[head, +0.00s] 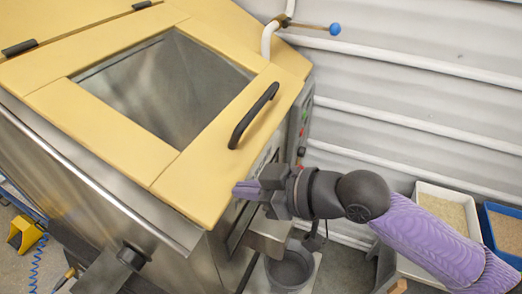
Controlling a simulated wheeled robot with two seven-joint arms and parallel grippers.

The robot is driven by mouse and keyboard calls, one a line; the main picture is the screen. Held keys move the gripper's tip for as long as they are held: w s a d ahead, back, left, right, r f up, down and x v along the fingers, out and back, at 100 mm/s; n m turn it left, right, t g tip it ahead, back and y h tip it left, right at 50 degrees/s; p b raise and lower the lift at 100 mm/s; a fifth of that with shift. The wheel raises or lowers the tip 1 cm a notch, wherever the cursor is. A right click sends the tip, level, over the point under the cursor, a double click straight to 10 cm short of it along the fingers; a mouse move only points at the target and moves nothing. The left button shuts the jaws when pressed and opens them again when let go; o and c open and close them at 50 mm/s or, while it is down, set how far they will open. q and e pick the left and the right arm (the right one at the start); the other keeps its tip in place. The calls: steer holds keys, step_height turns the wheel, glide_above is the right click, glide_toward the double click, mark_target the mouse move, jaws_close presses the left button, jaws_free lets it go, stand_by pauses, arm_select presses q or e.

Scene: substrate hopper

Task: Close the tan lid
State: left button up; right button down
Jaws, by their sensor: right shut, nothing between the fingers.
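The tan lid (232,172) lies over the top of the steel hopper (120,212). It is a flat frame around a large rectangular window or opening (165,85), with grey metal showing inside. A black bar handle (253,115) sits on its right side, and black hinge-like fittings (20,48) are at the upper left. I cannot tell whether the lid sits flush or slightly raised. My right gripper (240,190) is shut and empty, with its purple tips at the lid's lower right edge, below the handle. I cannot tell whether they touch it. My left gripper is not in view.
A control panel with buttons (303,125) is on the hopper's right side. A dark bucket (290,268) stands below my right gripper. A white tray (422,190) and a blue tray (487,225) are at the right. A ribbed wall (420,85) and a blue-knobbed lever (334,29) are behind.

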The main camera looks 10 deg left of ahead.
arm_select(q)
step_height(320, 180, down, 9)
steer(key=b, duration=0.7)
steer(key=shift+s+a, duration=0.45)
arm_select(e)
step_height(320, 180, down, 8)
steer(key=a+y, duration=0.1)
steer(key=a, duration=0.1)
steer(key=shift+w+a+t+y, duration=0.3)
steer(key=shift+w+a+y, duration=0.1)
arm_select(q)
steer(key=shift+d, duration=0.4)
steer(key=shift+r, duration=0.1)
